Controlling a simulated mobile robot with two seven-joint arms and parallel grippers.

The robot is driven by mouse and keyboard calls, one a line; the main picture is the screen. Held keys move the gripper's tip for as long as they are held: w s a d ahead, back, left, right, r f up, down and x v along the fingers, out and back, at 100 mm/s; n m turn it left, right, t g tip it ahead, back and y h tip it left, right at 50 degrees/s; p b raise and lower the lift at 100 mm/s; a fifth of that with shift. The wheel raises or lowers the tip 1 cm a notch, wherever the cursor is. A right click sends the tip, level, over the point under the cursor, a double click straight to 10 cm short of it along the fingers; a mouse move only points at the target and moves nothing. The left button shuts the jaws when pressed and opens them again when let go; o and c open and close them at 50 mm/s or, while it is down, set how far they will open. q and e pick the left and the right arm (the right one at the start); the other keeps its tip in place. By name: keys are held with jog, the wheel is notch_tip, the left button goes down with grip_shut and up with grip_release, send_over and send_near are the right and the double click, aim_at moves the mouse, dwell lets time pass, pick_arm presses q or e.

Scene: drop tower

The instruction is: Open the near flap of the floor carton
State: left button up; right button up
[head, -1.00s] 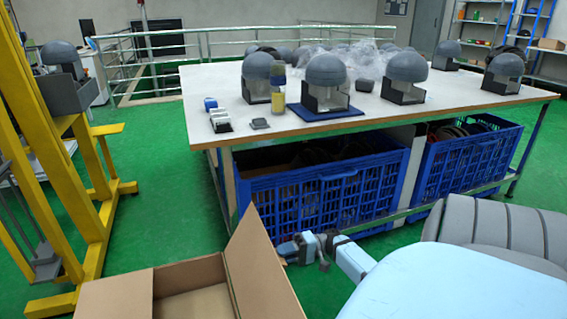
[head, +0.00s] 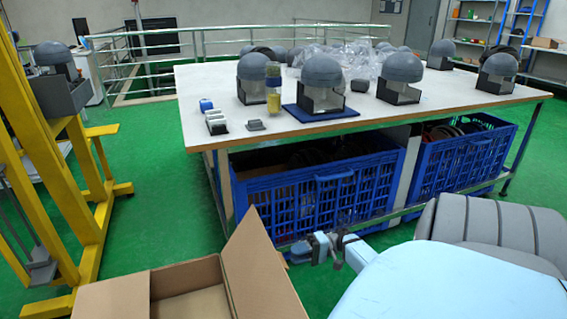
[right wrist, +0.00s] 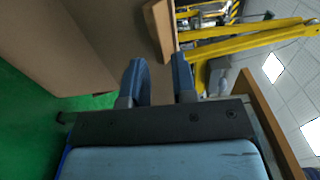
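The brown floor carton (head: 188,275) stands at the bottom of the head view, cut off by the picture's lower edge. Its right flap (head: 262,268) stands up and leans outward, and its left flap (head: 112,297) is folded out. Its near side and near flap are out of the head view. My right gripper (head: 300,249) is just beyond and right of the raised flap, apart from it in the picture. In the right wrist view its two blue fingers (right wrist: 160,78) are apart with nothing between them; brown cardboard (right wrist: 80,35) lies beyond. My left gripper is not in view.
A white-topped table (head: 205,137) with several domed grey units stands behind the carton. Blue crates (head: 318,200) sit beneath it, close behind my right gripper. A yellow frame (head: 88,210) stands at the left. Green floor (head: 165,215) is clear between frame and table.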

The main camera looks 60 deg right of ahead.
pick_arm(q)
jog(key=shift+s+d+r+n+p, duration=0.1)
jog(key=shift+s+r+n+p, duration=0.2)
jog(key=shift+p, duration=0.1)
pick_arm(e)
jog(key=v, duration=0.8)
jog(key=shift+r, duration=0.25)
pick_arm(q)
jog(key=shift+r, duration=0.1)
